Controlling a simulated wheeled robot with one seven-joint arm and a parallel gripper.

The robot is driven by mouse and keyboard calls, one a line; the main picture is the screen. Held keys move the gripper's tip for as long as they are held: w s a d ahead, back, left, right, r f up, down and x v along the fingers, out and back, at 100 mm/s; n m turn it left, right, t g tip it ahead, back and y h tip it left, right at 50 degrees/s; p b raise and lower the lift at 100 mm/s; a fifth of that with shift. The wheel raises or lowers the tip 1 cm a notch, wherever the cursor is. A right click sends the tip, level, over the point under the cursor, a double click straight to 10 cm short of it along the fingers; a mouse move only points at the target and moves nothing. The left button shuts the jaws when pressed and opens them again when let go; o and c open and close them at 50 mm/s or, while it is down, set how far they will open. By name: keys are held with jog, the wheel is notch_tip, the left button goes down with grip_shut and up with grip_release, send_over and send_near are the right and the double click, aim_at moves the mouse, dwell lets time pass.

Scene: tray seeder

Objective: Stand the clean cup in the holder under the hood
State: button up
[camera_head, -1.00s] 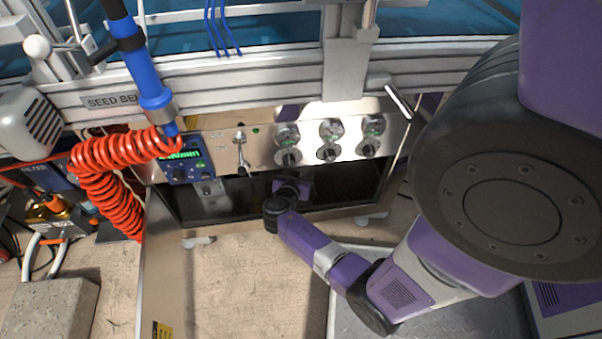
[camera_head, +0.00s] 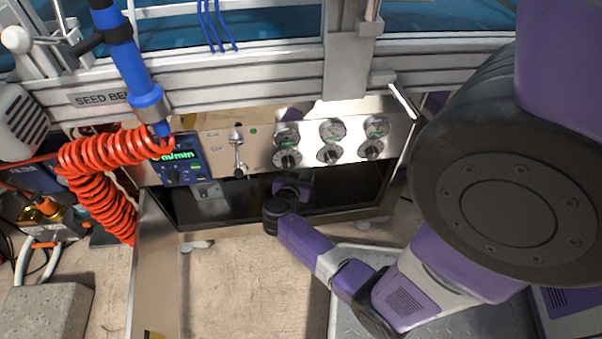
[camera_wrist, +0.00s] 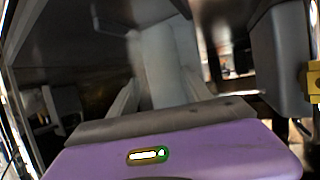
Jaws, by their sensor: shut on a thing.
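My gripper (camera_head: 292,186) reaches into the dark opening below the gauge panel in the head view; its fingertips are hidden there. In the wrist view the purple gripper body fills the bottom, and its fingers (camera_wrist: 160,98) are shut on a pale grey, blurred form that I take for the cup (camera_wrist: 165,62). Its rim and base cannot be made out. The holder cannot be told apart in either view. Dark surfaces around and above the gripper in the wrist view look like the inside of the opening.
The gauge panel (camera_head: 258,145) is just above the opening. A coiled red hose (camera_head: 95,165) and a blue tube (camera_head: 130,60) hang at left. A dark grey block (camera_wrist: 280,60) stands close on the right in the wrist view. An open metal door (camera_head: 155,270) stands at left.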

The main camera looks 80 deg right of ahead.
jog(key=shift+d+f, duration=0.2)
jog(key=shift+f, duration=0.1)
